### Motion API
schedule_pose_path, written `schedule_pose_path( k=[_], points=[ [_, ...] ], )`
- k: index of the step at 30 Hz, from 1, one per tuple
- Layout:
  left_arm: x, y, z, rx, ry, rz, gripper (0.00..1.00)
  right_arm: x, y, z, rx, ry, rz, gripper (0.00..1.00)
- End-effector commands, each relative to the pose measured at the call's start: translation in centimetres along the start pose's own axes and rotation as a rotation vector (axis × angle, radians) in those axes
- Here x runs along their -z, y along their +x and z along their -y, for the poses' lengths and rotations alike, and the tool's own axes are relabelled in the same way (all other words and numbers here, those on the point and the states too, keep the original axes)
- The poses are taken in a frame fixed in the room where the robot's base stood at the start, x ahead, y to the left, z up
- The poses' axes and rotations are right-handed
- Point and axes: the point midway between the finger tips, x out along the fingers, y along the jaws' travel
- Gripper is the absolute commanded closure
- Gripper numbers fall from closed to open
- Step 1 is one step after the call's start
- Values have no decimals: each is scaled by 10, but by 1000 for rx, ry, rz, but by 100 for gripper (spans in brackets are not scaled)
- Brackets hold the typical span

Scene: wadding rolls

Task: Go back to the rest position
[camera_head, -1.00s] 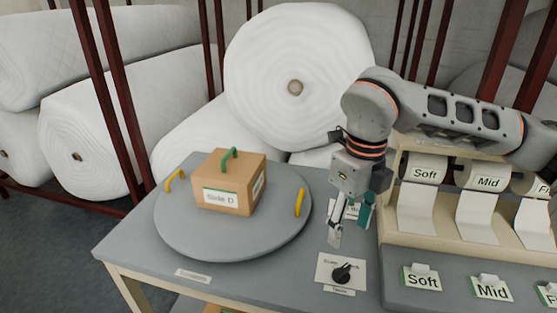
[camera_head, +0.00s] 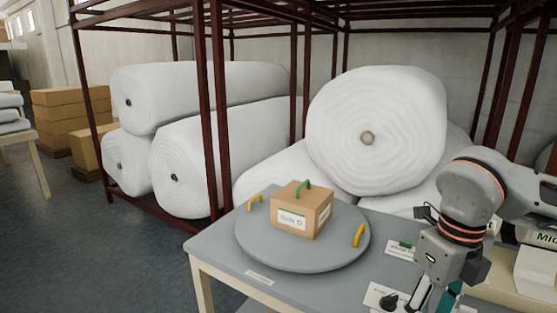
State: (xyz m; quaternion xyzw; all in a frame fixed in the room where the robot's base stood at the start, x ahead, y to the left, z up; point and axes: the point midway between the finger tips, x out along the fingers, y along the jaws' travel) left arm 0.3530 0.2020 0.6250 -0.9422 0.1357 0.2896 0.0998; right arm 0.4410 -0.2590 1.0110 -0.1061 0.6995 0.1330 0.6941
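My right arm comes in from the right edge, and its gripper (camera_head: 432,300) points down over the table's right part, beside the black knob. The gripper's fingertips are cut off by the bottom edge, so its opening cannot be told. My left gripper is not in view. A cardboard box (camera_head: 317,222) with a green handle and a label reading "Side D" sits on the round grey turntable (camera_head: 265,255), which has two yellow handles. The box stands apart from my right gripper.
The grey table (camera_head: 215,244) carries the turntable and a black knob (camera_head: 389,302) on a white card. A dispenser marked "Mid" (camera_head: 540,238) is at the right edge. Large white rolls (camera_head: 400,110) lie in a dark red rack behind. Grey floor (camera_head: 100,260) is open at left.

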Motion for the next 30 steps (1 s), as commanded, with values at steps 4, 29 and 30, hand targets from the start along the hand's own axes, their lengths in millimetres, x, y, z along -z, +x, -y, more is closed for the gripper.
schedule_pose_path(
  k=[4,29,30],
  points=[
    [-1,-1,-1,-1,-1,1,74,1,25,-44,-142,-101,-31,50],
    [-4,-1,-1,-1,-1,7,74,-26,-32,-307,-1735,114,86,50],
    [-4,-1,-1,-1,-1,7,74,-36,-35,-302,-1803,194,105,50]
  ],
)
